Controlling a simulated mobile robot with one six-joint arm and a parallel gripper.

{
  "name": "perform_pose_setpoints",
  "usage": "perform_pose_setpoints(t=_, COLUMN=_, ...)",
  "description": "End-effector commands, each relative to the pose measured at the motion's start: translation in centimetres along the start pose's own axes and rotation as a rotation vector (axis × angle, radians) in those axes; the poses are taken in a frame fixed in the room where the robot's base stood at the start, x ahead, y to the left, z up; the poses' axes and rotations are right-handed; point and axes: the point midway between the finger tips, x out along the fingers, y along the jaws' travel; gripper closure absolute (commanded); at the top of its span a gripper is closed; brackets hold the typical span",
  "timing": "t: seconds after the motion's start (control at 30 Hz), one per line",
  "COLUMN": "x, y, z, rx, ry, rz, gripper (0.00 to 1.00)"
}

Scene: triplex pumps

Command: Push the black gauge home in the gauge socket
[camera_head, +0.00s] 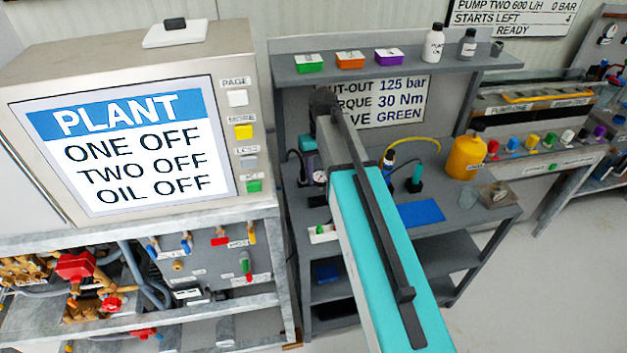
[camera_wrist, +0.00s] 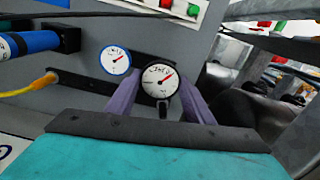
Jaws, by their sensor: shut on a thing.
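The black gauge (camera_wrist: 160,82) has a white round face, a red needle and a black rim. It shows in the middle of the wrist view, between the two purple-grey fingers of my gripper (camera_wrist: 161,92), which is shut on it. Its face is toward the camera and its short black stem points down. A dark bracket (camera_wrist: 142,60) lies behind it. The gauge socket is hidden, and I cannot tell how deep the gauge sits.
A blue-rimmed gauge (camera_wrist: 116,60) is close left of the held one. A blue cylinder (camera_wrist: 35,43) and a yellow hose end (camera_wrist: 45,80) are farther left. Dark rounded parts (camera_wrist: 240,105) stand close on the right. In the head view a yellow jug (camera_head: 466,158) stands on the bench.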

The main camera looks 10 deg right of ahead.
Motion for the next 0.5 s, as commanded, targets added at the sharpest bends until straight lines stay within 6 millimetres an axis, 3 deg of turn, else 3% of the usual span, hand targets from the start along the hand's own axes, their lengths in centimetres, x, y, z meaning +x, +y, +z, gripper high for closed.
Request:
perform_pose_setpoints(t=0.2, x=-1.0, y=2.4, z=2.0, rx=-0.171, ry=0.002, rz=0.001, gripper=0.88)
perform_pose_setpoints(t=0.5, x=-2.5, y=4.5, z=3.9, rx=-0.350, ry=0.001, rz=0.001, gripper=0.88)
